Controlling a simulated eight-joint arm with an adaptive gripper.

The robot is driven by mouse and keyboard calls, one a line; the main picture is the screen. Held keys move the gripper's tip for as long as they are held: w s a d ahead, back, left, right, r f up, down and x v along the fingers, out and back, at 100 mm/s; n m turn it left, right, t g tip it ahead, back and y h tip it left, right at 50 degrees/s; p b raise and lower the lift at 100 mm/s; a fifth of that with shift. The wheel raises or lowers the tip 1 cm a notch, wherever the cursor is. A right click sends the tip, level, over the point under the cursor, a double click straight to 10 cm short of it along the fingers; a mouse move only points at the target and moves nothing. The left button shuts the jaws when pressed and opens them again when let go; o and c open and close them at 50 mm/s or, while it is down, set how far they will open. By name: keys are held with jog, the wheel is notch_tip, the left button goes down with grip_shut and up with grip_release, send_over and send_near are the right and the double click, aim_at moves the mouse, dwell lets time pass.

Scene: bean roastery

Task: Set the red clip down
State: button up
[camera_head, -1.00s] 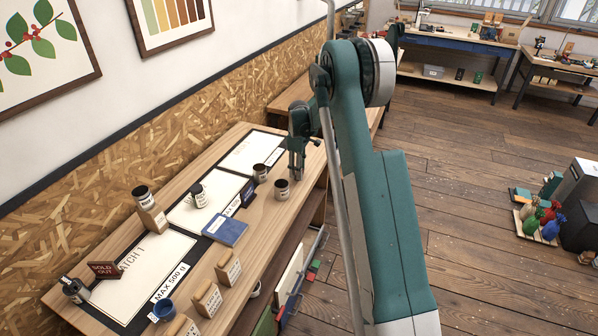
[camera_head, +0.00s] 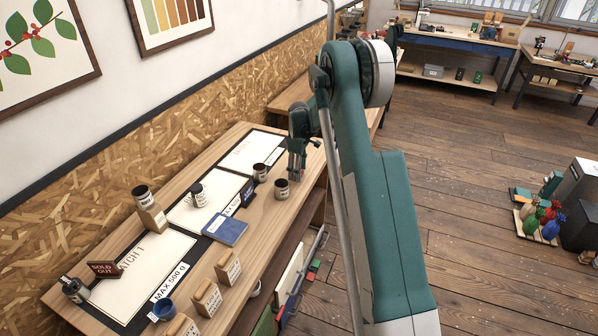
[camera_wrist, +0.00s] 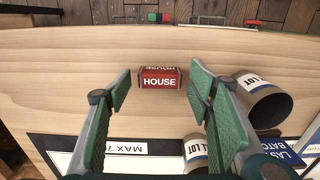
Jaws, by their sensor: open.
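The red clip (camera_wrist: 160,79), a small red piece with white HOUSE lettering, rests on the wooden tabletop in the wrist view. My gripper (camera_wrist: 160,93) is open, with one green-padded finger on either side of the clip and a clear gap on both sides. The clip is free of the fingers. In the head view my gripper (camera_head: 297,178) is low over the far right part of the long table, and the clip cannot be made out there.
Close to the right finger lies a cup with a LOT label (camera_wrist: 264,104); another labelled cup (camera_wrist: 195,150) is below. A dark cup (camera_head: 281,188) stands beside my gripper in the head view. Bare tabletop is left of the clip.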

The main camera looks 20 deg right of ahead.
jog(key=shift+r, duration=0.2)
notch_tip(320, 180, up, 12)
dwell(0.6)
dwell(0.6)
jog(key=s+a+r+m+t, duration=0.2)
jog(key=s+a+r, duration=0.4)
jog(key=s+r, duration=0.55)
jog(key=s+a+r+m+t, duration=0.15)
jog(key=s+a+r, duration=0.35)
jog(key=s+r, duration=0.65)
jog(key=s+a+f+m+t, duration=0.1)
jog(key=s+a, duration=0.1)
jog(key=s, duration=0.8)
jog(key=s+a+f+m+t, duration=0.1)
jog(key=s+a+f+m, duration=0.1)
jog(key=s, duration=0.9)
jog(key=s+a+f+m+t, duration=0.1)
jog(key=s+a+m, duration=0.1)
jog(key=s, duration=0.8)
jog(key=shift+s+a+f+t, duration=0.25)
jog(key=shift+s+a+t, duration=0.15)
jog(key=shift+a, duration=0.45)
